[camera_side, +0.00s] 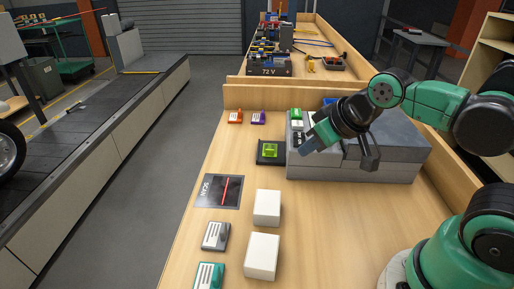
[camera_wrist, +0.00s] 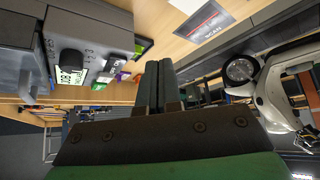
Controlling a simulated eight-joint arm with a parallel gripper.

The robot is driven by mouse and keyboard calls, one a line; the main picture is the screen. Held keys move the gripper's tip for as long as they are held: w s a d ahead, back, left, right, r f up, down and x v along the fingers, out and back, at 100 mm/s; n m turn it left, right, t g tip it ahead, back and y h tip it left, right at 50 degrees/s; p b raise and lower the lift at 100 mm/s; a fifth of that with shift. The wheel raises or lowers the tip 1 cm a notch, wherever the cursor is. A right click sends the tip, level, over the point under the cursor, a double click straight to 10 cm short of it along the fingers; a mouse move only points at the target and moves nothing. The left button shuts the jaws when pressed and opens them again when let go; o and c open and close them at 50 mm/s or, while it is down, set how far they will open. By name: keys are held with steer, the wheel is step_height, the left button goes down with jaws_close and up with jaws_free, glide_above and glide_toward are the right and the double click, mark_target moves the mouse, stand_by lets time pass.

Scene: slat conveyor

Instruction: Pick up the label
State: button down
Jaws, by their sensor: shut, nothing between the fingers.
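My gripper (camera_side: 307,146) is over the front left part of the grey machine in the side view, pointing left. In the wrist view its two dark fingers (camera_wrist: 160,66) are together with nothing between them. The grey machine (camera_side: 350,168) also shows in the wrist view (camera_wrist: 92,40), with a black knob and a white-green panel with dark characters (camera_wrist: 72,76). I cannot tell whether this panel is a label or a display. No loose label is clearly seen; my gripper and arm hide part of the machine's top.
A yellow-green block sits on a black pad (camera_side: 263,159) left of the machine. Orange (camera_side: 235,117) and purple (camera_side: 258,117) tags lie behind it. A dark SCAN mat (camera_side: 208,190), two white boxes (camera_side: 267,208) (camera_side: 262,255) and grey (camera_side: 216,236) and teal (camera_side: 209,275) tags lie nearer.

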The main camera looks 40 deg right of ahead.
steer(key=c, duration=0.9)
jaws_free()
steer(key=shift+o, duration=0.2)
steer(key=n+g, duration=0.7)
steer(key=n, duration=0.2)
glide_above(270, 150)
step_height(270, 150, down, 6)
steer(key=shift+f, duration=0.2)
steer(key=shift+w+f, duration=0.1)
steer(key=shift+f, duration=2.85)
